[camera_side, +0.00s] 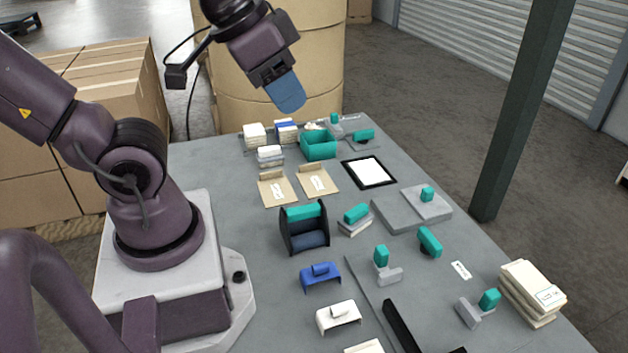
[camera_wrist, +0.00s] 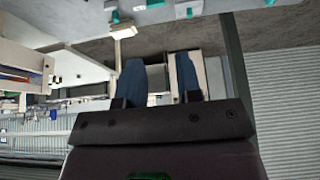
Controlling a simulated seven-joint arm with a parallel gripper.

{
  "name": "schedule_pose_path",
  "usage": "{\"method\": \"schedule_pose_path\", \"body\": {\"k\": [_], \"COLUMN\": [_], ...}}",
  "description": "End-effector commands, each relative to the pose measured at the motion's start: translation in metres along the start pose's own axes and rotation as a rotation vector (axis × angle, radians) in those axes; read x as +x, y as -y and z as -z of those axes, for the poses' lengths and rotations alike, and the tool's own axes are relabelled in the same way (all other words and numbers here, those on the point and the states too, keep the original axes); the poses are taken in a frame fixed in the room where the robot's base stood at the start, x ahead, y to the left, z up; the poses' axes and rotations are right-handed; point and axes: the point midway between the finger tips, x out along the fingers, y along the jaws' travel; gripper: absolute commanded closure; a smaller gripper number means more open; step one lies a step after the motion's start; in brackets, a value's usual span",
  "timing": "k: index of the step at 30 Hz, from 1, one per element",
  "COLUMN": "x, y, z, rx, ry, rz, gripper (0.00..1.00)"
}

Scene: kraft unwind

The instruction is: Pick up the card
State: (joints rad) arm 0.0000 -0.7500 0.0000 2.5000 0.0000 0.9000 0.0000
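A small white card with dark print (camera_side: 460,270) lies flat on the grey table (camera_side: 300,335) at the right, between a teal-handled tool and a paper stack. A larger white sheet (camera_side: 368,171) lies in a black frame farther back; I cannot tell which of the two is the task's card. My gripper (camera_side: 287,93) is raised above the far end of the table, well away from both, with blue fingers. In the wrist view my gripper (camera_wrist: 160,80) has its two fingers apart with nothing between them. I cannot make out the card in that view.
Brown envelopes (camera_side: 278,188), a teal box (camera_side: 318,145) and a dark rack with a teal handle (camera_side: 304,228) stand on the table. A stack of papers (camera_side: 532,292) is at the right edge. A dark green post (camera_side: 520,110) rises beyond the table's right side.

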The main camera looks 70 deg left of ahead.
Motion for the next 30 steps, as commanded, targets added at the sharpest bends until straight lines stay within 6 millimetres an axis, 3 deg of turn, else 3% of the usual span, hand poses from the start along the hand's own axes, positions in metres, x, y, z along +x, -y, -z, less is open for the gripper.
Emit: {"method": "schedule_pose_path", "body": {"k": [1,6,9,16,20,25,30], "x": [0.000,0.000,0.000,0.000,0.017,0.049,0.088], "y": [0.000,0.000,0.000,0.003,0.018,0.056,0.106], "z": [0.000,0.000,0.000,0.000,-0.004,0.009,0.025], "rx": [0.000,0.000,0.000,-0.011,-0.079,-0.197,-0.142], "ry": [0.000,0.000,0.000,0.001,0.088,0.245,0.381], "rz": [0.000,0.000,0.000,0.006,0.041,0.100,0.102], "gripper": [0.56,0.17,0.00,0.00,0.00,0.00,0.00]}}
